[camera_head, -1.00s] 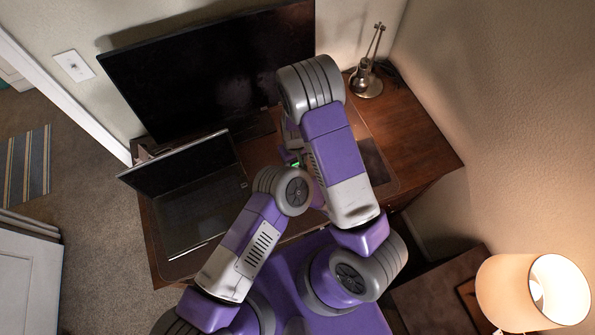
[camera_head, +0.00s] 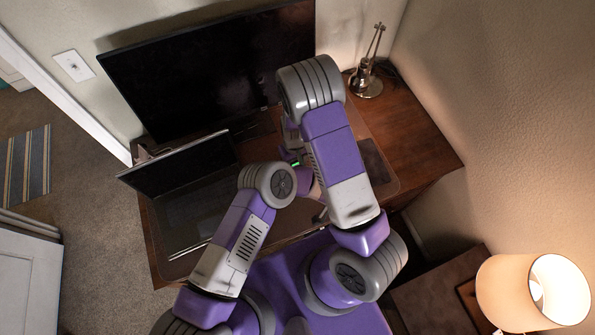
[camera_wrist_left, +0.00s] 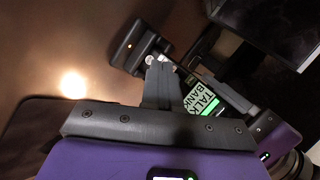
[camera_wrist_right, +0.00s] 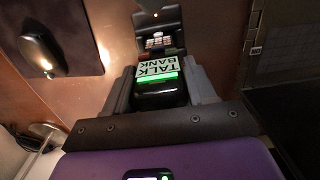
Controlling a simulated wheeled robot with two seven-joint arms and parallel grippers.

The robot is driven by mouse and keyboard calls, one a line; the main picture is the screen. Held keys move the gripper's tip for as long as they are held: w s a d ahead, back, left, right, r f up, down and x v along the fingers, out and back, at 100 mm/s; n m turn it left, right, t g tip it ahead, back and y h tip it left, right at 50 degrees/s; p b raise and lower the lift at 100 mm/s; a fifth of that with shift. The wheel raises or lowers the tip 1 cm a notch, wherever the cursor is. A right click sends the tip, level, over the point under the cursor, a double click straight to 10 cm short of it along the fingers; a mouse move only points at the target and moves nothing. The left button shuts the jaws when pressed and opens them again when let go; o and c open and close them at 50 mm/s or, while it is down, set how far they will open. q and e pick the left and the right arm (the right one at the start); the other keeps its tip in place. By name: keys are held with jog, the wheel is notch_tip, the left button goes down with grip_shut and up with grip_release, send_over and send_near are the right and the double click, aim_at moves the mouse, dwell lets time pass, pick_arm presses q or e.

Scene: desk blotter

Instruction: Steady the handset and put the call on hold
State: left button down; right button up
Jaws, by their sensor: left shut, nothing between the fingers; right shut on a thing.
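The black handset shows a white "TALK BANK" label and a lit green strip. In the right wrist view, the handset (camera_wrist_right: 160,98) sits between the fingers of my right gripper (camera_wrist_right: 158,85), which is shut on it. A wider black end with keys (camera_wrist_right: 157,42) lies beyond the label. In the left wrist view, the handset's label (camera_wrist_left: 203,97) is just right of my left gripper (camera_wrist_left: 160,68), which is shut and empty. My arms hide most of this in the head view.
An open laptop (camera_head: 190,215) stands left on the wooden desk (camera_head: 420,155), with a large monitor (camera_head: 200,75) behind. A mouse (camera_wrist_right: 38,48) lies on a dark pad (camera_wrist_right: 78,25). A metal ornament (camera_head: 368,80) stands at the back right, where the desk is mostly clear.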

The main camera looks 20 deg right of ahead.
pick_arm(q)
jog(key=shift+w, duration=1)
dwell(1.3)
jog(key=shift+w, duration=0.4)
jog(key=shift+w, duration=0.4)
dwell(0.5)
jog(key=shift+s, duration=0.85)
jog(key=shift+s, duration=2.5)
